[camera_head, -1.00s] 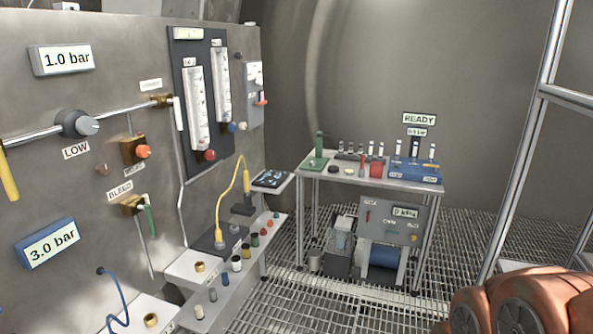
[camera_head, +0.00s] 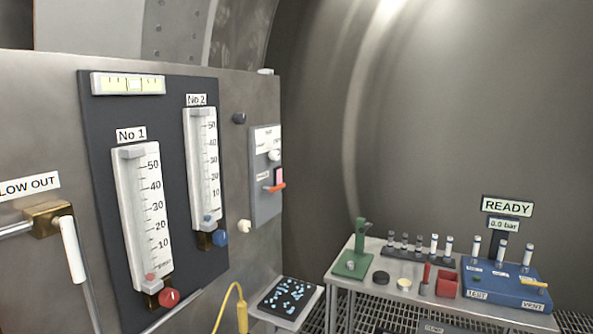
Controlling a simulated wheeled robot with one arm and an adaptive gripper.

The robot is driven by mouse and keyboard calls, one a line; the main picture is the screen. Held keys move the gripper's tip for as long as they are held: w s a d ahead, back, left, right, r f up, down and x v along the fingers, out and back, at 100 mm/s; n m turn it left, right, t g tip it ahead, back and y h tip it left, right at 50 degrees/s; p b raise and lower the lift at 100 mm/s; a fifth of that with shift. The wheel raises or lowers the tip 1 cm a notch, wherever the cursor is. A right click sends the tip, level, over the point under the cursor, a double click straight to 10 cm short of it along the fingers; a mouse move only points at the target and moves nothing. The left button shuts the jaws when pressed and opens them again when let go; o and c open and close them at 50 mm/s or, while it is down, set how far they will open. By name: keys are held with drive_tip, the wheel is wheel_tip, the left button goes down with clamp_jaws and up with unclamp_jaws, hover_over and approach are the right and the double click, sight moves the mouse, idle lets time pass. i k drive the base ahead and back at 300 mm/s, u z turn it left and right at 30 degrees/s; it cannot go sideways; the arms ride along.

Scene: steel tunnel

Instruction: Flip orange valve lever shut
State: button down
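An orange-red lever (camera_head: 274,187) sticks out from the lower front of a small grey box (camera_head: 265,215) on the panel wall, right of the two flow gauges. It lies roughly level, pointing left. A pink-red patch shows just above it. A yellow-orange lever (camera_head: 533,282) lies on the blue test box (camera_head: 490,284) on the far bench, near the VENT label. I cannot tell from the labels which one is the task's valve. My gripper is not in view.
Gauges No 1 (camera_head: 143,215) and No 2 (camera_head: 203,165) have a red knob (camera_head: 169,297) and a blue knob (camera_head: 220,238). A white-handled brass valve (camera_head: 48,220) is at left. The bench (camera_head: 395,290) holds a green stand (camera_head: 354,255) and vials. A dark tray (camera_head: 288,298) juts out below the grey box.

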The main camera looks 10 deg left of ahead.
sight(272, 189)
drive_tip(key=i, duration=1.45)
drive_tip(key=u, duration=1.95)
